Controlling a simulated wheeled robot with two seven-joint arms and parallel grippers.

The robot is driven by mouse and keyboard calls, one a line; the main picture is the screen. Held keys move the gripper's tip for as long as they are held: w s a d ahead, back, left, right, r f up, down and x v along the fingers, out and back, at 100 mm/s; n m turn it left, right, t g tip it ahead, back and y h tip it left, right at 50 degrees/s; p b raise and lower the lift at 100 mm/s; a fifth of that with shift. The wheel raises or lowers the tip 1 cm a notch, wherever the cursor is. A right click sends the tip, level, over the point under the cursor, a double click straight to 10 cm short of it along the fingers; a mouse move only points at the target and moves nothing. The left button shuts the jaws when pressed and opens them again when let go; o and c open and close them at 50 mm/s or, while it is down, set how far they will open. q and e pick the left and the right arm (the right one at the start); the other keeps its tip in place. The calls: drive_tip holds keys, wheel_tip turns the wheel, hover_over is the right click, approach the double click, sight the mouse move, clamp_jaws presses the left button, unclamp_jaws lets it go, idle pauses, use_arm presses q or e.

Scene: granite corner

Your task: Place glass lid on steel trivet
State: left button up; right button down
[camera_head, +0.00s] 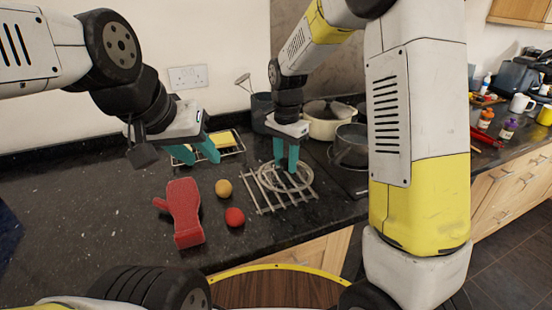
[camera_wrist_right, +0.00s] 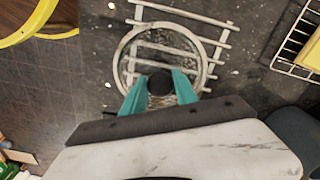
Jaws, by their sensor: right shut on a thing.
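The glass lid (camera_head: 288,188) is a clear disc with a pale rim and a dark knob (camera_wrist_right: 160,82). It lies flat over the steel trivet (camera_head: 252,199), a rack of pale parallel bars on the black counter. The trivet bars (camera_wrist_right: 217,51) show through and beyond the lid in the right wrist view. I cannot tell whether the lid touches the bars. My right gripper (camera_head: 286,168) points down and is shut on the lid's knob; its fingers show in the wrist view (camera_wrist_right: 158,88). My left gripper (camera_head: 197,158) is open and empty, near the wire rack.
A red oven mitt (camera_head: 184,212), a yellow-brown ball (camera_head: 224,188) and a red ball (camera_head: 235,217) lie left of the trivet. A wire rack (camera_head: 229,153) with a yellow item stands behind. A cream pot (camera_head: 322,127) and dark pan (camera_head: 351,151) stand behind right.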

drive_tip(key=w+a, duration=0.1)
drive_tip(key=a, duration=0.1)
drive_tip(key=shift+w+a+f, duration=0.2)
drive_tip(key=shift+w+a, duration=0.2)
drive_tip(key=shift+d+f, duration=0.1)
drive_tip(key=shift+f, duration=1.6)
drive_tip(key=shift+f, duration=0.15)
drive_tip(key=c, duration=0.9)
unclamp_jaws()
drive_tip(key=shift+c, duration=0.2)
